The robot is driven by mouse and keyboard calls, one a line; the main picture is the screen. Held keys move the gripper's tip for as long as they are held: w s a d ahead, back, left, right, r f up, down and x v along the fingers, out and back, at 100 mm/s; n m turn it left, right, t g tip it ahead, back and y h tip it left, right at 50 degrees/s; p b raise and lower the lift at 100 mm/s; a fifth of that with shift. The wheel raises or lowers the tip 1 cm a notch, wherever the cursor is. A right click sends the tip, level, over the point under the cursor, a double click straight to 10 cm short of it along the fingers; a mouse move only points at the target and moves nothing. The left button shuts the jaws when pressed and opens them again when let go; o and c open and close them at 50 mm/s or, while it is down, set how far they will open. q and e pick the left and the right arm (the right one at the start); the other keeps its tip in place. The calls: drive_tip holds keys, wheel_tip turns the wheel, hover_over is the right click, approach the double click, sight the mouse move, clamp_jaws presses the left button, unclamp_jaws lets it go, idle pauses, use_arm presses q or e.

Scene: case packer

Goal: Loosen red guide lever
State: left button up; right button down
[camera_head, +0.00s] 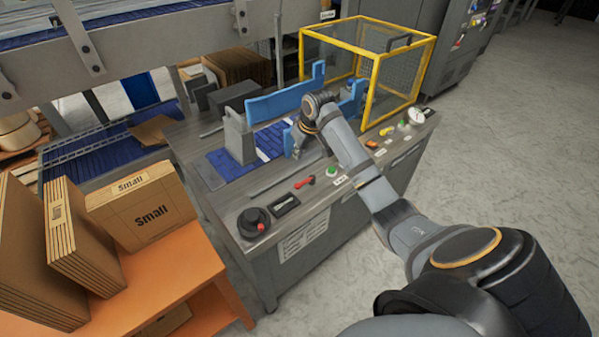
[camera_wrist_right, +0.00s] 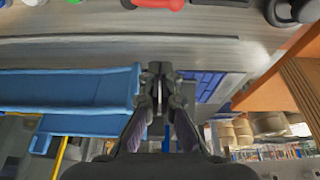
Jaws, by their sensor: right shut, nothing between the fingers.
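The red guide lever (camera_head: 304,182) lies on the front strip of the machine's top, between a green button and a small black display box. A red handle, which looks like the same lever, is cut off at the top edge of the right wrist view (camera_wrist_right: 160,3). My right gripper (camera_head: 297,153) is over the machine's top, behind the lever and apart from it, beside the blue guide rail. In the right wrist view my right gripper's fingers (camera_wrist_right: 154,72) are together and empty. The arm hides part of the rail. My left gripper is not in view.
A blue guide rail (camera_head: 283,104) and grey block (camera_head: 239,138) stand behind the lever. A yellow-framed cage (camera_head: 369,62) is at the back right. A black knob (camera_head: 253,222) sits at the front left corner. Cardboard stacks (camera_head: 140,205) stand on an orange table (camera_head: 172,262).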

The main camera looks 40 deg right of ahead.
sight(305, 183)
drive_tip(key=x, duration=0.9)
drive_tip(key=shift+f, duration=0.3)
drive_tip(key=s, duration=0.1)
drive_tip(key=s+p, duration=0.1)
drive_tip(key=s, duration=0.1)
drive_tip(key=shift+d+f, duration=0.2)
drive_tip(key=shift+f, duration=0.15)
drive_tip(key=shift+s, duration=0.45)
drive_tip(key=shift+f, duration=0.1)
drive_tip(key=shift+w, duration=0.1)
drive_tip(key=shift+p, duration=0.35)
drive_tip(key=shift+n, duration=0.4)
